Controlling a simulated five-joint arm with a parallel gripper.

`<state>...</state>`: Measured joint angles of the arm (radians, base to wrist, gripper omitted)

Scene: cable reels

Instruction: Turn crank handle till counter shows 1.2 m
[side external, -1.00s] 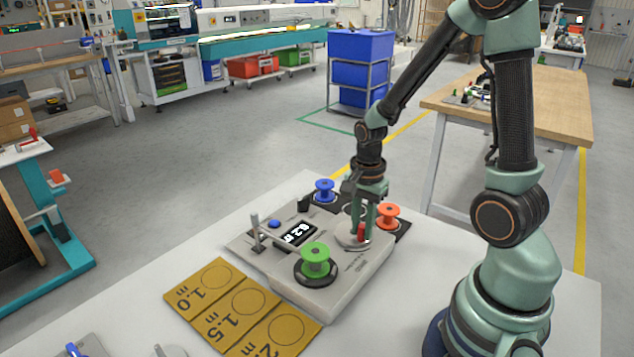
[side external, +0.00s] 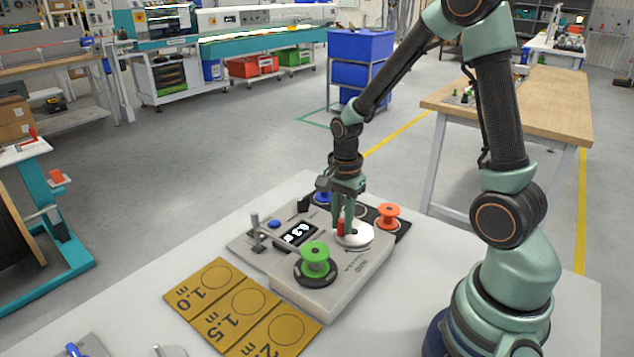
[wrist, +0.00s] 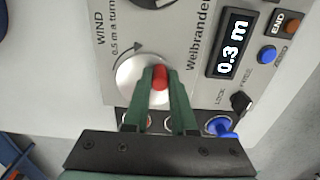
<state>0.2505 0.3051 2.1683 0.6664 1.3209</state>
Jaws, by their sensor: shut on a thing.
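The red crank handle (wrist: 159,78) stands on a round silver crank disc (wrist: 128,80) of the grey winding machine. My gripper (side external: 346,222) is shut on the red handle, which also shows in the side view (side external: 340,228). The counter (wrist: 229,45) reads 0.3 m in the wrist view; its digits are small in the side view (side external: 296,234). A green reel (side external: 316,259) sits on the machine's front spindle. The wrist view shows the print "WIND 0.5 m a turn" with a curved arrow beside the disc.
An orange reel (side external: 388,214) and a blue reel (side external: 322,197) stand behind the machine. A yellow mat (side external: 243,306) marked 1.0, 1.5 and 2 m lies in front. The wrist view shows a blue ZERO button (wrist: 266,55), END button (wrist: 290,25) and LOCK/FREE knob (wrist: 241,102).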

